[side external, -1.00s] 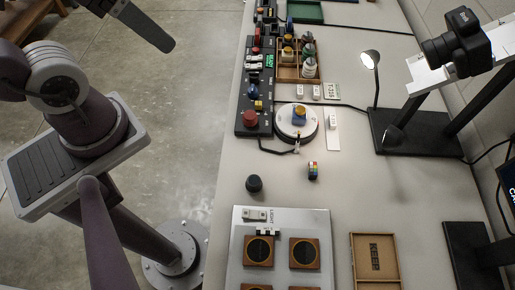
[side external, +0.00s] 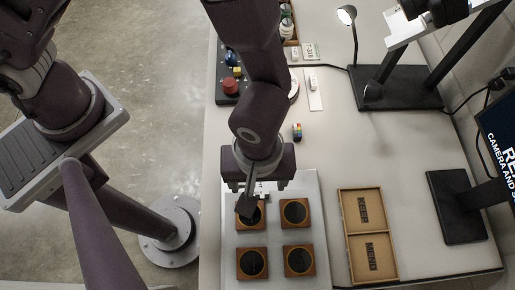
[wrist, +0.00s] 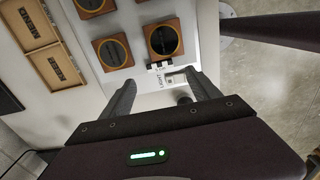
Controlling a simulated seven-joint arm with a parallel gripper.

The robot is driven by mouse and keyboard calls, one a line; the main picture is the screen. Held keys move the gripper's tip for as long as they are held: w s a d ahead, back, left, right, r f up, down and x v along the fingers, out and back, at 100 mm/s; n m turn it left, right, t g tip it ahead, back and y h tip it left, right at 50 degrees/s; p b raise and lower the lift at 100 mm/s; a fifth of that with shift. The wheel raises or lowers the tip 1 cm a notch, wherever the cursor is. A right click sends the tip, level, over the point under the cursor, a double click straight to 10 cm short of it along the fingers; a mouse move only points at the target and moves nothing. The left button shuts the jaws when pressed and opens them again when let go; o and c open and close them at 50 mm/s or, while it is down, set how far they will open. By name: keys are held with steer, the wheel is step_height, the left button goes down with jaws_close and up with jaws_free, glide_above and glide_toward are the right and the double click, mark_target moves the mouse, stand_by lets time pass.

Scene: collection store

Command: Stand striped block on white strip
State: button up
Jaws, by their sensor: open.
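A small block with black and white bands (wrist: 160,65) lies on the pale tray, beyond my fingertips in the wrist view. In the side view my gripper (side external: 247,207) is above that corner of the tray and largely hides the block. My gripper (wrist: 163,92) is open and empty, fingers pointing down.
The tray (side external: 285,233) holds several brown square blocks with dark discs. A two-part wooden box (side external: 342,240) is to its right. A lamp (side external: 347,15) and black stand bases are at back right. A control panel with a red button (side external: 230,86) is at back left. Table between tray and strip is mostly clear.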

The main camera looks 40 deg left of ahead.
mark_target(257, 193)
step_height(257, 193, down, 6)
steer(key=shift+r, duration=0.15)
jaws_close()
step_height(257, 193, up, 10)
steer(key=w+a+r+m, duration=0.3)
steer(key=w+a+m, duration=0.1)
steer(key=w+a, duration=0.85)
steer(key=w+a+r+m, duration=0.1)
steer(key=w+a+m, duration=0.1)
steer(key=a, duration=0.7)
steer(key=w+a+r+m, duration=0.2)
steer(key=w+a+m, duration=0.1)
steer(key=a, duration=0.7)
steer(key=shift+w+a, duration=0.15)
steer(key=shift+w, duration=0.45)
